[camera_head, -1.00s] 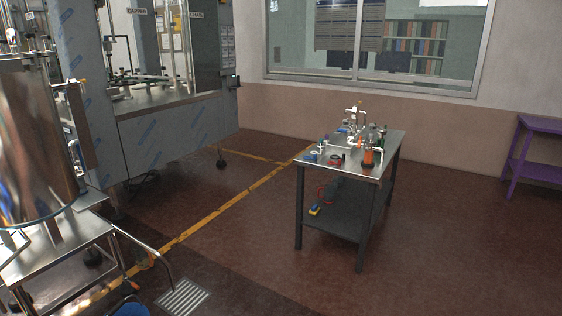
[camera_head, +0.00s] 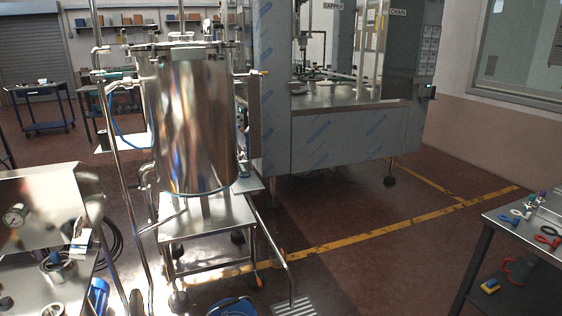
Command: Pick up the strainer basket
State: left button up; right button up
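I cannot make out a strainer basket for certain in the head view. A tall shiny steel tank (camera_head: 190,120) stands on a steel wheeled stand (camera_head: 207,215) left of centre. A steel table (camera_head: 535,222) at the right edge carries small tools, among them red-handled (camera_head: 547,240) and blue-handled (camera_head: 517,216) ones. Neither of my grippers is in view.
A large film-wrapped machine (camera_head: 340,130) stands behind the tank. A steel unit with a gauge (camera_head: 15,214) is at the lower left. A blue bucket (camera_head: 232,308) and a floor drain (camera_head: 293,306) lie in front. Open floor spreads between the stand and the right table.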

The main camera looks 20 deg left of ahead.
aim_at(56, 261)
jog(key=i+u, duration=0.25)
jog(key=u, duration=0.2)
jog(key=i+l+u, duration=0.2)
jog(key=u, duration=0.25)
jog(key=i+l+u, duration=0.2)
jog(key=u, duration=0.25)
